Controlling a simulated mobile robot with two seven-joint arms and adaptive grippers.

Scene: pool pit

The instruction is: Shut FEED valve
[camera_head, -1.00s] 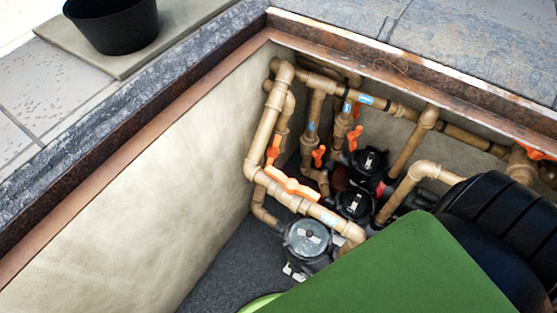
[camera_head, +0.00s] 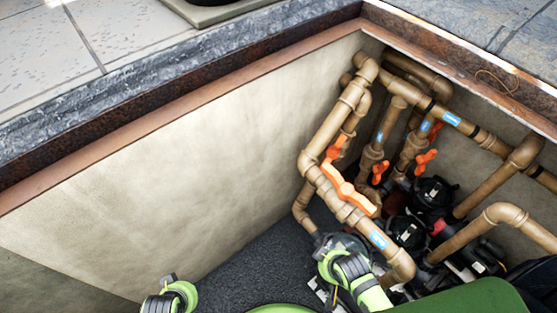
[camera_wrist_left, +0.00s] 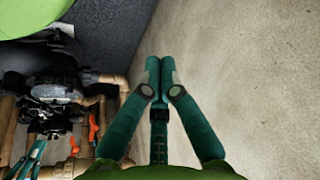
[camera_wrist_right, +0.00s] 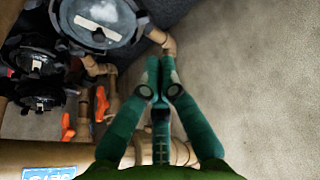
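Several orange valve handles show on tan pipes in the head view. The largest handle (camera_head: 348,190) lies along the near pipe, above a blue label (camera_head: 378,240). Smaller handles are behind it, at the left (camera_head: 336,148), middle (camera_head: 380,172) and right (camera_head: 426,162). The label lettering is too small to read, so I cannot tell which is FEED. My left gripper (camera_wrist_left: 160,66) has its fingers together, empty, over the pit wall. My right gripper (camera_wrist_right: 160,64) is also together and empty, close to a pipe with a blue label (camera_wrist_right: 50,173).
Black pumps (camera_head: 432,193) stand beneath the pipes. The beige pit wall (camera_head: 180,165) and its rusty rim (camera_head: 190,95) run along the left. Dark floor (camera_head: 262,270) is clear left of the pumps. A green rounded surface fills the lower right of the head view.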

